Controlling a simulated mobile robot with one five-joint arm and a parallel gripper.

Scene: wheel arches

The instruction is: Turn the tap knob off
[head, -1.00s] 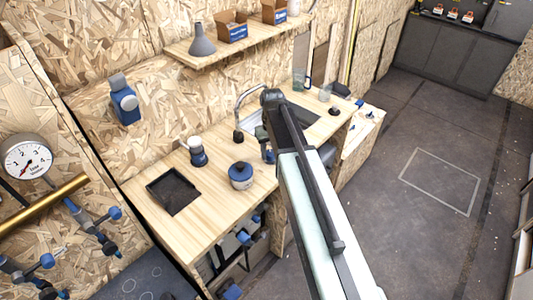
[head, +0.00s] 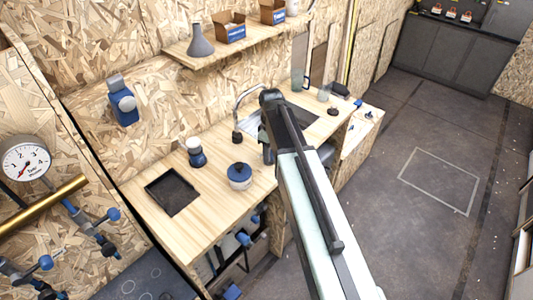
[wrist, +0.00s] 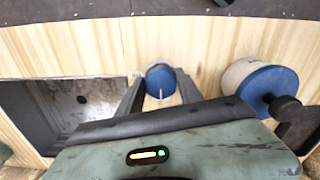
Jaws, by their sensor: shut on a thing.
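The tap knob (wrist: 160,78) is round and blue with a white line on its face. It sits between the two fingers of my gripper (wrist: 160,90) in the wrist view, and the fingers are shut on it. The white line points roughly along the fingers. In the head view my gripper (head: 268,153) is at the worktop by the sink, and the knob is hidden there by my arm. The curved tap spout (head: 239,107) stands over the worktop beside the metal sink (wrist: 85,100).
A pot with a blue lid (head: 239,176) stands close to the knob; it also shows in the wrist view (wrist: 262,85). Glass vessels stand behind the sink.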

